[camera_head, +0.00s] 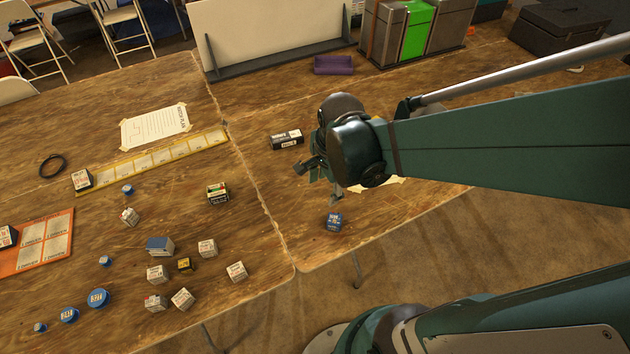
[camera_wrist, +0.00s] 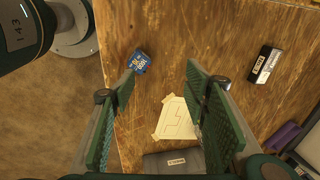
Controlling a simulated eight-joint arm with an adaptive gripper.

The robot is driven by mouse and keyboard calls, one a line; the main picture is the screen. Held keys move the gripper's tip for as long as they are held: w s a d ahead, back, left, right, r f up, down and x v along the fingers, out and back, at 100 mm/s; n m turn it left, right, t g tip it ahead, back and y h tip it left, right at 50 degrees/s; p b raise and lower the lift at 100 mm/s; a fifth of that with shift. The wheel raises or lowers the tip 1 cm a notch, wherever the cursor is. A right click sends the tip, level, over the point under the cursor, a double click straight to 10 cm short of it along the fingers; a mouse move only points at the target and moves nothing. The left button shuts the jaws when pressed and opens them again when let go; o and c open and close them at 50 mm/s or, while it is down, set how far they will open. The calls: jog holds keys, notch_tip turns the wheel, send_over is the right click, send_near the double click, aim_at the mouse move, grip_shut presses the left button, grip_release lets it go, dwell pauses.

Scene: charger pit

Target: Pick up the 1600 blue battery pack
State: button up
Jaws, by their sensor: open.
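A small blue battery pack (camera_head: 334,221) with a printed label sits on the wooden table near its front edge. The number is too small to read surely. My gripper (camera_head: 324,181) hangs above the table, a little behind the blue pack in the head view. In the wrist view my gripper (camera_wrist: 160,82) is open, with its green pads far apart and nothing held between them.
A black pack (camera_head: 287,139) lies left of my gripper. A taped paper sheet (camera_wrist: 176,119) lies under it. Several white boxes and blue round items, with a blue-topped box (camera_head: 160,246), stand on the left table. A purple tray (camera_head: 333,65) is at the back. Table around the blue pack is clear.

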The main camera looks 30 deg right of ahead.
aim_at(335, 218)
jog(key=f+m, duration=0.2)
jog(key=s+d+f+m+g+b, duration=0.1)
jog(key=f+m, duration=0.1)
jog(key=f, duration=0.1)
jog(key=d+f+m, duration=0.1)
jog(key=f+m, duration=0.1)
jog(key=f, duration=0.1)
jog(key=shift+s+d+m+g+b, duration=0.1)
jog(key=shift+s+m+g+b, duration=0.05)
jog(key=shift+m+g+b, duration=0.2)
jog(key=shift+s+d+f+m+g, duration=0.2)
jog(key=shift+s+f+m+g, duration=0.1)
jog(key=shift+f+m, duration=0.35)
jog(key=shift+f, duration=0.1)
jog(key=shift+f+b, duration=0.55)
jog(key=shift+f, duration=0.7)
jog(key=shift+f, duration=0.15)
jog(key=shift+f+b, duration=1.15)
jog(key=shift+f, duration=1.3)
jog(key=c, duration=1.1)
